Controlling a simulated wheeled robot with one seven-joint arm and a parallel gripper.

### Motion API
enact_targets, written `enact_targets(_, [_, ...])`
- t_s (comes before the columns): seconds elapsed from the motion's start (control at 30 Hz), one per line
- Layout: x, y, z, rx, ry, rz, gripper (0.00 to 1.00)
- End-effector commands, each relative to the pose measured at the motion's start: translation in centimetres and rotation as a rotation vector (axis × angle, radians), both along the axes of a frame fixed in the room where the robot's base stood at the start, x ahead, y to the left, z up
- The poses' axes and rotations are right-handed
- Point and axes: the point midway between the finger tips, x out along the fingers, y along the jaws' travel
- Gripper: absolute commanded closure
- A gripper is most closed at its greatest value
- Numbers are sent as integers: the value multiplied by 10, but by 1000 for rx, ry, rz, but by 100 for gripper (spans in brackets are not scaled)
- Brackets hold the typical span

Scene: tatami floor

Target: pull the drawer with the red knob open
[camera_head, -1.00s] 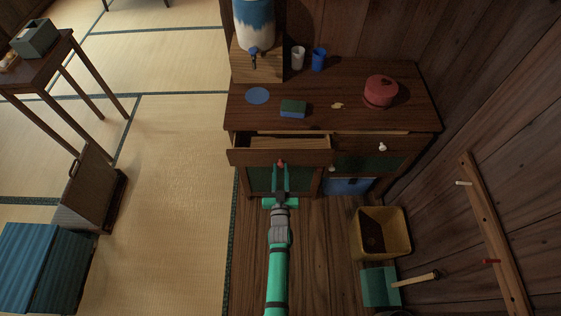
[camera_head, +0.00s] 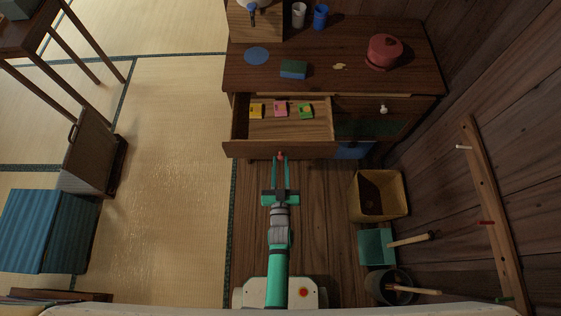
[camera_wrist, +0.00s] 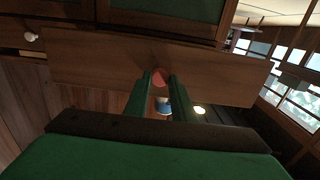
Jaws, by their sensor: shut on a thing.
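The drawer (camera_head: 290,129) stands far out of the wooden cabinet, and its inside shows in the head view. Three small packets lie toward its back: yellow (camera_head: 256,111), pink (camera_head: 280,108) and green (camera_head: 305,111). The red knob (camera_head: 281,155) is on the middle of the drawer front (camera_head: 240,150). My gripper (camera_head: 281,161) is shut on the knob, with a finger on each side. In the wrist view the knob (camera_wrist: 159,77) shows between the green fingertips (camera_wrist: 160,83).
A second drawer with a white knob (camera_head: 383,109) is closed at the right. A yellow bin (camera_head: 379,195), a green dustpan (camera_head: 376,246) and a dark bucket (camera_head: 388,288) stand right of my arm. A red pot (camera_head: 385,50) and a sponge (camera_head: 293,69) are on the cabinet top.

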Motion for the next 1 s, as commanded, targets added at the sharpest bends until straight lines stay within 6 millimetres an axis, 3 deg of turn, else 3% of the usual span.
enact_targets(0.17, [0,-1,0,0,-1,-1,100])
enact_targets(0.2, [0,-1,0,0,-1,-1,70])
enact_targets(0.27, [0,-1,0,0,-1,-1,59])
enact_targets(0.67, [-7,0,0,0,1,0,59])
enact_targets(1.0, [-67,0,-1,1,3,-1,59])
